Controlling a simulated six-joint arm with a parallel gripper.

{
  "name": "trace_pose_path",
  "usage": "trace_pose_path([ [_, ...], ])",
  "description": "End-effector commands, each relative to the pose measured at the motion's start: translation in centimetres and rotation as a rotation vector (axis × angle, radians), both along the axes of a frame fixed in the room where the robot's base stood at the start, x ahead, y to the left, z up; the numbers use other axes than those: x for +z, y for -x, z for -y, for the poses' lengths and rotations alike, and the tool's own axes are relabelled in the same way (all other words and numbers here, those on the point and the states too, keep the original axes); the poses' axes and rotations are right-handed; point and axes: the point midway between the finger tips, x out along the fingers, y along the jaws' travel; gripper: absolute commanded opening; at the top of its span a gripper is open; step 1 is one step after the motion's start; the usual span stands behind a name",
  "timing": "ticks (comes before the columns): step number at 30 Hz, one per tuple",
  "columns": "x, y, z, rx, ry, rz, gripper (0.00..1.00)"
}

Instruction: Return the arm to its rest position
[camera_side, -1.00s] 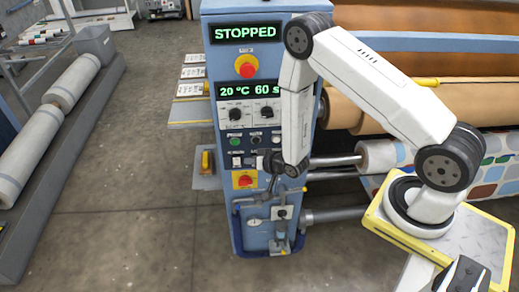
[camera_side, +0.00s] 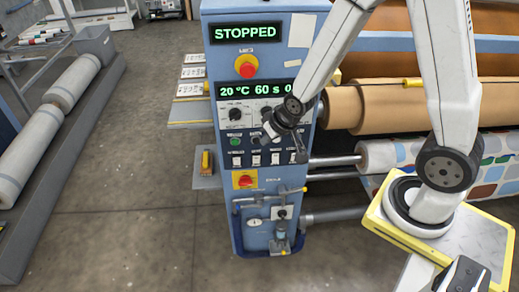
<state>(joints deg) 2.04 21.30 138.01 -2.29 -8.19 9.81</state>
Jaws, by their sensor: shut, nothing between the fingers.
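My gripper (camera_side: 268,131) is small and dark at the end of my white arm. It is shut and empty, in front of the panel of the blue control column (camera_side: 222,165). It covers part of the panel near the knobs. Whether it touches the panel cannot be told. The upper display (camera_side: 245,32) reads STOPPED. Two red buttons show, one upper (camera_side: 247,66) and one lower (camera_side: 244,180). My arm rises from its yellow-edged base at the right.
Fabric rolls, brown (camera_side: 400,106) and patterned (camera_side: 380,156), lie behind my arm to the right of the column. Metal bars (camera_side: 335,161) stick out beside it. White rolls (camera_side: 50,115) lie on a rack at the left. The floor (camera_side: 130,170) between is clear.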

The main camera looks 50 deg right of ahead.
Motion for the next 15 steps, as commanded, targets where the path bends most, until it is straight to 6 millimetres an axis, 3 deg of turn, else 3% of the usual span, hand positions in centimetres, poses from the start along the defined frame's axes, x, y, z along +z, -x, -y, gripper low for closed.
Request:
trace_pose_path([
  [7,3.2,4.4,-0.7,0.077,0.031,-0.133,0.0],
  [15,5.2,8.5,-1.1,0.143,0.047,-0.246,0.0],
])
